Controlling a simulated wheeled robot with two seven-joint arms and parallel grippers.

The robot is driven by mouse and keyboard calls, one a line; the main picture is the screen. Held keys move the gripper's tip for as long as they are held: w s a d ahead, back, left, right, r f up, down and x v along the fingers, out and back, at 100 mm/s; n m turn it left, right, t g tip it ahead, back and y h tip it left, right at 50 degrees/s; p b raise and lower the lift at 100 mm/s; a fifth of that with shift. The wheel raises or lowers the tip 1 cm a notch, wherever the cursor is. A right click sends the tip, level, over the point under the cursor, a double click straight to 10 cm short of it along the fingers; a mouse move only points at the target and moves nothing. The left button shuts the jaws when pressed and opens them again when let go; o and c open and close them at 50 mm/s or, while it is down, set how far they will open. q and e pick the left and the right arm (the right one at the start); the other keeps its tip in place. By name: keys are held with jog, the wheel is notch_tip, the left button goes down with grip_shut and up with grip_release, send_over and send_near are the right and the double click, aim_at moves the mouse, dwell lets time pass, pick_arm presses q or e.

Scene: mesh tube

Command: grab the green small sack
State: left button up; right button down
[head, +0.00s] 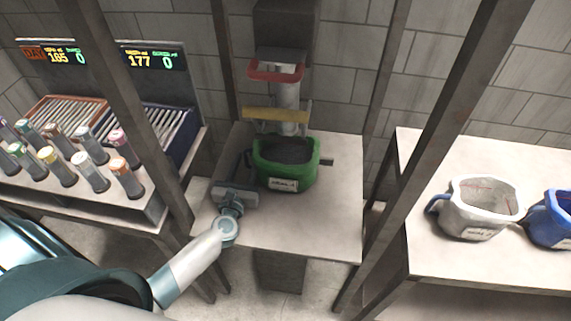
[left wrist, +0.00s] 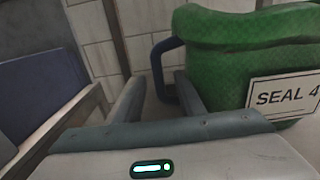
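The green sack (head: 287,167) stands upright on the small middle table, filled with dark material and with a white label on its front. In the left wrist view the green sack (left wrist: 235,65) fills the upper right, its label reading "SEAL 4". Its dark blue side handle (left wrist: 158,65) shows at its left. My left gripper (head: 238,172) is low over the table at the sack's left side. In the left wrist view its fingers (left wrist: 160,92) are apart, with the handle showing between them; contact cannot be told. My right gripper is not in view.
A post with a red ring (head: 275,70) and a yellow bar (head: 276,115) stands behind the sack. White (head: 480,212) and blue (head: 552,220) sacks stand on the right table (head: 425,255). Capped tubes (head: 60,168) fill the left table. Metal uprights flank the middle table.

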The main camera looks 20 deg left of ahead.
pick_arm(q)
jog(key=shift+w, duration=0.15)
dwell(0.3)
grip_shut()
dwell(1.1)
jog(key=shift+a+r, duration=0.1)
